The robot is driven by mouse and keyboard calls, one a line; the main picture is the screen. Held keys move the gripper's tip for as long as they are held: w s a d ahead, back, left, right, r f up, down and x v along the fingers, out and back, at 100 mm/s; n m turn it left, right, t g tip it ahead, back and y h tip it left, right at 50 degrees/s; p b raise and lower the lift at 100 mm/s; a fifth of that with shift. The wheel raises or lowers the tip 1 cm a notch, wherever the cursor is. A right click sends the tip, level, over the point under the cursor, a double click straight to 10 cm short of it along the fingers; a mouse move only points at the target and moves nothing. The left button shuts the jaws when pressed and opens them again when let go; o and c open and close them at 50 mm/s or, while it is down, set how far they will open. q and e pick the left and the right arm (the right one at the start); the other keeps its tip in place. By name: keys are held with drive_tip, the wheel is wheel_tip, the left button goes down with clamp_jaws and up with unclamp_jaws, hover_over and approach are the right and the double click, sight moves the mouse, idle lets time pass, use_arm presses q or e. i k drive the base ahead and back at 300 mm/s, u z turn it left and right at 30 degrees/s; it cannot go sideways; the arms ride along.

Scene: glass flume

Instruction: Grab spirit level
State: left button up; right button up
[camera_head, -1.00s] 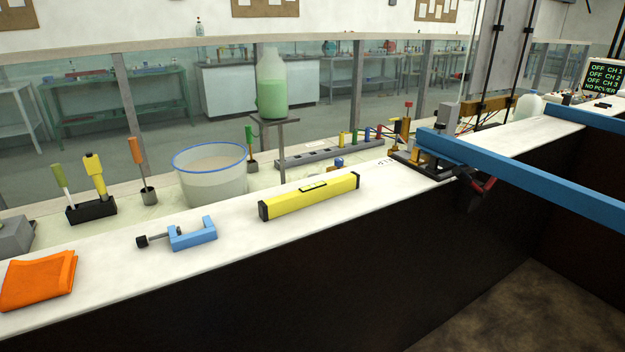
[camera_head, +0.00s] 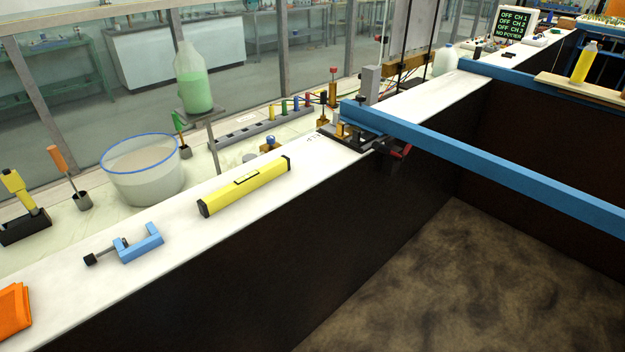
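The spirit level (camera_head: 244,186) is a yellow bar with black end caps and a small vial window on top. It lies flat on the white ledge (camera_head: 190,237), slanting up to the right, near the ledge's front edge. Nothing touches it. Neither of my grippers shows in the head view.
A blue clamp (camera_head: 139,243) and an orange cloth (camera_head: 13,310) lie on the ledge to the left of the level. A bucket (camera_head: 143,170) and a bottle of green liquid (camera_head: 194,80) stand behind. A blue beam (camera_head: 480,158) crosses the dark trough at right. The ledge around the level is clear.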

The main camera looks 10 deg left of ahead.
sight(207, 206)
drive_tip(key=z, duration=1.2)
drive_tip(key=i, duration=1.6)
drive_tip(key=u, duration=4)
